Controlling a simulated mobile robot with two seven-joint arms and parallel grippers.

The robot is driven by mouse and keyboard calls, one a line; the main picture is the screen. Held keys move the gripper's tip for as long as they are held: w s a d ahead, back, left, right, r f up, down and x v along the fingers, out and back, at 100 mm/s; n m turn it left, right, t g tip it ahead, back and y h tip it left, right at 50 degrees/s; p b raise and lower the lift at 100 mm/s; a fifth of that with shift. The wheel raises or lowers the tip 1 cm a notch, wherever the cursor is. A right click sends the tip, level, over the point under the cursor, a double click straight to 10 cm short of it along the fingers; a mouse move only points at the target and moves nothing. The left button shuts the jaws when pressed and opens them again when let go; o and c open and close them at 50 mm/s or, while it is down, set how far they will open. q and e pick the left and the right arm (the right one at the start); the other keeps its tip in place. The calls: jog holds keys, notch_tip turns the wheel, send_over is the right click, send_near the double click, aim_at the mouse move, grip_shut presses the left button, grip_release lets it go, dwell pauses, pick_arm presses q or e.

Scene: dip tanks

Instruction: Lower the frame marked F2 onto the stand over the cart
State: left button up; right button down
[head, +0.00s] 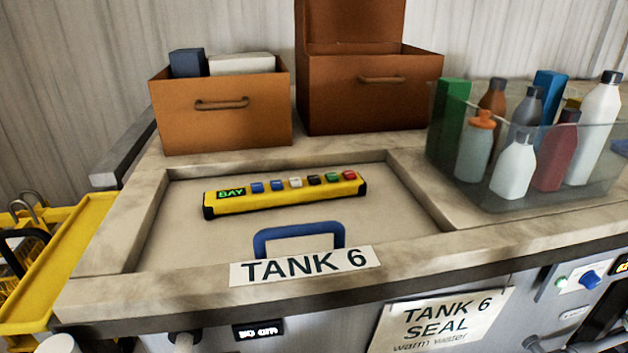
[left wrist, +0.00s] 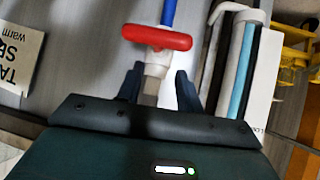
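No mark reading F2 is legible in either view. At the left edge of the head view is a yellow tray-like surface (head: 78,255), perhaps part of the cart. Beside it are yellow wire racks (head: 12,285) with grey hooks and a black handle, cut off by the picture edge. I cannot make out a stand. My left gripper (left wrist: 160,70) shows only in the left wrist view. Its two dark fingers are apart, with a pale pipe stem below a red T-handle (left wrist: 157,38) seen between them; contact is not visible. My right gripper is in neither view.
Tank 6 (head: 115,235) has a recessed cover with a blue handle (head: 300,232) and a yellow button pendant (head: 285,194) on it. Two brown boxes (head: 225,125) and a clear bottle bin (head: 510,195) stand behind and right. Pipes (left wrist: 240,65) run beside my left gripper.

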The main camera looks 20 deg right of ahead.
pick_arm(q)
jog(key=shift+s+f, duration=0.15)
jog(key=shift+s, duration=0.1)
dwell(0.7)
dwell(0.4)
